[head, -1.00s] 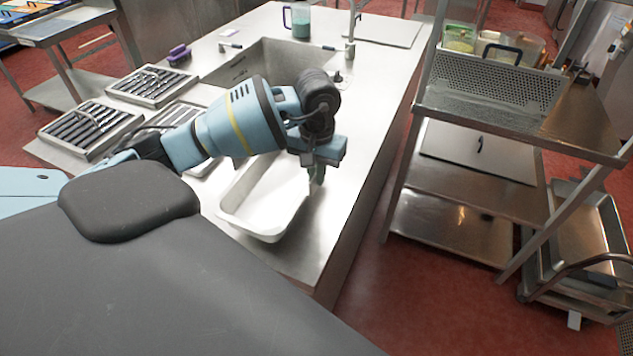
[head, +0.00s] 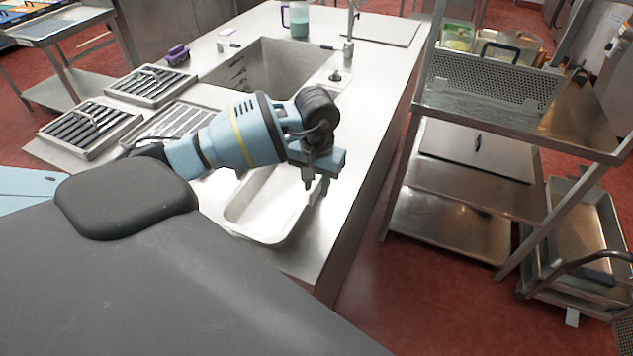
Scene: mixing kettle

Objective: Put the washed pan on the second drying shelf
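A shallow, pale rectangular pan (head: 262,232) with rounded corners lies on the steel counter, near its front right corner. My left gripper (head: 316,187) points down at the pan's right rim. Its fingertips are small here, and I cannot tell whether they grip the rim or only stand beside it. The steel shelf rack stands to the right, across a floor gap. Its top shelf (head: 590,110) holds a perforated basket (head: 490,82). The shelf below (head: 440,180) carries a flat metal lid (head: 475,150) with a dark handle. My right gripper is not in view.
A sink (head: 270,65) is set in the counter behind my arm. Slotted metal trays (head: 90,128) lie at the left. A jug (head: 299,20) stands at the back. The rack's lowest shelf (head: 450,225) looks empty. A cart (head: 580,240) stands at the far right.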

